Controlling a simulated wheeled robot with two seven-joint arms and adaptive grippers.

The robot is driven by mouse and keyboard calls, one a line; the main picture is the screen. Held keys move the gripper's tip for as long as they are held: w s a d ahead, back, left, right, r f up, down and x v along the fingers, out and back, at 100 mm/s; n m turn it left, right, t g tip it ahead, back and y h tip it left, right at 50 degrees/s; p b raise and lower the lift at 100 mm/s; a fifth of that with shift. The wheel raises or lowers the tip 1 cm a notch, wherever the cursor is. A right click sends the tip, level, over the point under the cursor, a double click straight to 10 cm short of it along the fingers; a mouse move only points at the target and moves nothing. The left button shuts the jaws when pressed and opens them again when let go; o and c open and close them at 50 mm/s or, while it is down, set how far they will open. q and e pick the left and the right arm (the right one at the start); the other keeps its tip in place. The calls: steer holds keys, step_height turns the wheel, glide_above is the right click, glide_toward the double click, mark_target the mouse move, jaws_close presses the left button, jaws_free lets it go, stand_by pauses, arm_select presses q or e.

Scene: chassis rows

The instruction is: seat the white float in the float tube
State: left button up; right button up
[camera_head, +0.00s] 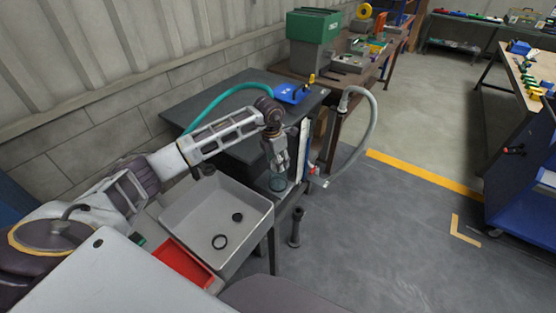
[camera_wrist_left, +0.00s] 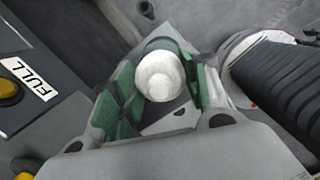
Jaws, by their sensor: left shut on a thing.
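The white float (camera_wrist_left: 160,74) shows as a rounded white body between the green-padded fingers of my left gripper (camera_wrist_left: 163,88) in the wrist view. The gripper is shut on it. In the head view my left gripper (camera_head: 279,162) points down just above a clear, greenish tube (camera_head: 277,184), which looks like the float tube, beside a white upright panel (camera_head: 303,150). The float cannot be made out in the head view, and whether it is inside the tube's mouth cannot be told. My right gripper is not in view.
A grey hose (camera_head: 372,125) loops right of the panel. A FULL label (camera_wrist_left: 29,77) shows in the wrist view.

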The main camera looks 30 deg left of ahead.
arm_select(q)
steer(key=shift+f, duration=0.3)
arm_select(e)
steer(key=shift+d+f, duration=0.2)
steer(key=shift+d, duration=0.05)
arm_select(q)
steer(key=shift+f+b, duration=0.3)
steer(key=shift+b, duration=0.05)
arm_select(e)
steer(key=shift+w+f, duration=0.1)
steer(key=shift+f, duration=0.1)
arm_select(q)
steer(key=shift+f, duration=0.15)
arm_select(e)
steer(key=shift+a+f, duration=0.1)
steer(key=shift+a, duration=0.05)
arm_select(q)
steer(key=shift+f, duration=0.2)
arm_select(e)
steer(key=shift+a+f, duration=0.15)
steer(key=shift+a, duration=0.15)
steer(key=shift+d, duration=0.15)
arm_select(q)
steer(key=shift+f+b, duration=0.15)
steer(key=shift+b, duration=0.25)
steer(key=shift+s+f, duration=0.1)
steer(key=shift+s, duration=0.05)
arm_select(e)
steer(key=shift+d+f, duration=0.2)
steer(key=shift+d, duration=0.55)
